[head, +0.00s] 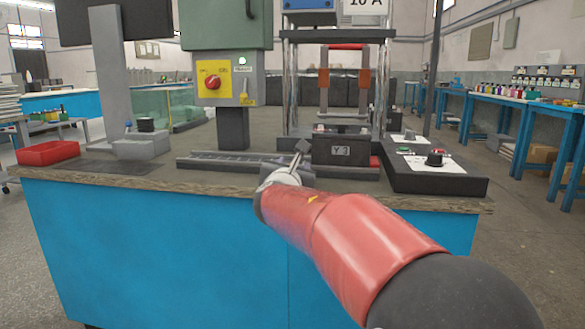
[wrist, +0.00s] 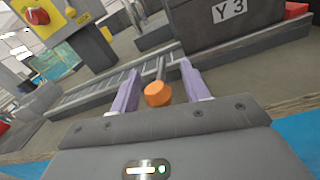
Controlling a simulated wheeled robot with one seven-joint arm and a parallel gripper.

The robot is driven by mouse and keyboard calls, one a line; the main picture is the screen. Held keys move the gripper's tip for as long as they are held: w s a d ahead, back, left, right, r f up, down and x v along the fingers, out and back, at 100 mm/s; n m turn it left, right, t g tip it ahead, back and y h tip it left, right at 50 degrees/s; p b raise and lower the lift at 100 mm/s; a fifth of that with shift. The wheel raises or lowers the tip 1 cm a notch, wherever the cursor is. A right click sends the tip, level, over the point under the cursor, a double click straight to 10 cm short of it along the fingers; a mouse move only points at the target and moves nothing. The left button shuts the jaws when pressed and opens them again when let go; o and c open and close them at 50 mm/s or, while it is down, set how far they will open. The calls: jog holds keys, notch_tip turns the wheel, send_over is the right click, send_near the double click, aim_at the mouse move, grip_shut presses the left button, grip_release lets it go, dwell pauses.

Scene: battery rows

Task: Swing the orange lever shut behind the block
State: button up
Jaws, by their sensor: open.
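The orange lever's round knob (wrist: 157,94) shows in the wrist view on the end of a thin grey rod. My gripper (wrist: 160,84) is open, with one pale purple finger on each side of the knob and gaps left between. In the head view my gripper (head: 297,158) is at the bench's front, just left of the block, and I cannot make out the lever there. The dark block marked Y 3 (head: 341,150) sits upright below the frame of the press. Its lower front also shows in the wrist view (wrist: 240,28).
A grey roller track (head: 228,162) runs left of the block, and a red piece (head: 375,163) shows at its right. A control panel (head: 436,172) lies further right. A red tray (head: 48,152) is at the far left. The bench edge (head: 150,189) runs below.

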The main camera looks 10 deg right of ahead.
jog(key=v, duration=0.8)
jog(key=shift+d, duration=0.1)
jog(key=s+d+f+m+g+p, duration=0.2)
jog(key=s+d+m+g+p, duration=0.15)
jog(key=s+m, duration=0.45)
jog(key=s+d+f+m+g+p, duration=0.2)
jog(key=s+d+m+g, duration=0.25)
jog(key=s+m, duration=0.3)
jog(key=s+a+f+m+g+y+p, duration=0.1)
jog(key=s+a+f+m+y+p, duration=0.1)
jog(key=s+m, duration=0.5)
jog(key=s+a+f+m+g+y+p, duration=0.2)
jog(key=s+a+f+m+y+p, duration=0.1)
jog(key=s+m, duration=0.4)
jog(key=shift+s+a+f+y, duration=0.6)
jog(key=shift+a+f+y, duration=0.15)
jog(key=shift+a+y, duration=0.2)
